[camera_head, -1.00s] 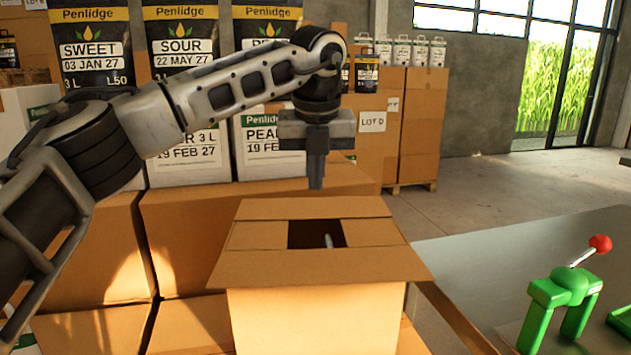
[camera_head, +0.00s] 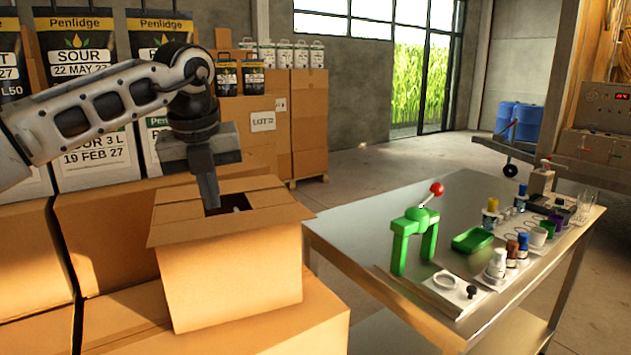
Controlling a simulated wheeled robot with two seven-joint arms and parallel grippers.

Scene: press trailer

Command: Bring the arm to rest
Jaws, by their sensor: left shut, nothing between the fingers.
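My left arm comes in from the left, and my left gripper (camera_head: 211,197) points down, shut and empty. Its fingertips are over the opening of an open-topped cardboard box (camera_head: 232,275). Whether the tips reach below the box's rim is hard to tell. Something small and pale shows inside the dark opening, mostly hidden by the flaps. My right gripper is not in view.
The box stands on stacked cartons (camera_head: 120,310). To the right is a steel table (camera_head: 350,225) with a green stand with a red-knobbed lever (camera_head: 415,235), a green tray (camera_head: 472,240) and several small bottles. Juice cartons (camera_head: 95,160) stand behind my arm. Open floor lies beyond.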

